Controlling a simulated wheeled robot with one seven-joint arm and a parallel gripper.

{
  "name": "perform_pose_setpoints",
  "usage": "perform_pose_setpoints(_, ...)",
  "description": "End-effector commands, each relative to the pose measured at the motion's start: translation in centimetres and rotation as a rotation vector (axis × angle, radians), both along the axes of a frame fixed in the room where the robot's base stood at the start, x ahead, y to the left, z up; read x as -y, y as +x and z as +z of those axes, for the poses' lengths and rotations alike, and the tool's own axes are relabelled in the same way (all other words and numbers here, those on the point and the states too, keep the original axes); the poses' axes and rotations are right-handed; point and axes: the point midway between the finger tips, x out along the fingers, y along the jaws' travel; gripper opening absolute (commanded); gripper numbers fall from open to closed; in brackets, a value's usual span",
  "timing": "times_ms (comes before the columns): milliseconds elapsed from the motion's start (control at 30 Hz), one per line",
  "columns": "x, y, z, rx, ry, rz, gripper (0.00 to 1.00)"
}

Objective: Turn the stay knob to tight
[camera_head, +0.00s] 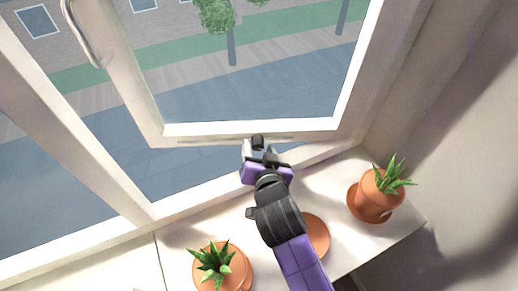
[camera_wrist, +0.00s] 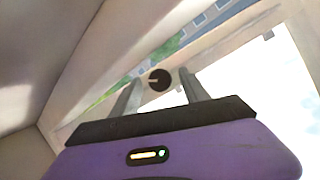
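The stay knob (camera_wrist: 160,80) is a round, dark knob with a pale line that points left in the wrist view. It sits at the lower frame of the open window sash (camera_head: 240,129). My gripper (camera_head: 258,150) is at the bottom rail of the sash. In the wrist view its two grey fingers are spread on either side of the knob, with a gap to each. I cannot tell how far the fingertips are from the knob in depth. In the head view my gripper largely hides the knob area.
A potted plant (camera_head: 222,270) stands on the white sill at lower left, another potted plant (camera_head: 372,195) at right. A terracotta dish (camera_head: 316,236) is partly behind my arm. The window handle (camera_head: 82,32) is at upper left. A slanted wall (camera_head: 470,110) bounds the right.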

Motion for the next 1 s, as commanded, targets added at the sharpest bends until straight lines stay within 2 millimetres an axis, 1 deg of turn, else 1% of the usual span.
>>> perform_pose_setpoints(267, 0.0, -0.3, 0.1, 0.001, -0.001, 0.001, 0.53)
perform_pose_setpoints(367, 0.1, -1.1, 0.3, 0.001, -0.002, 0.002, 0.53)
perform_pose_setpoints(700, 0.8, -5.9, 2.2, 0.000, -0.001, 0.000, 0.53)
perform_pose_setpoints(833, 0.9, -6.9, 2.7, 0.001, 0.000, 0.000, 0.53)
perform_pose_setpoints(1000, 1.0, -7.2, 2.9, 0.000, 0.000, -0.001, 0.53)
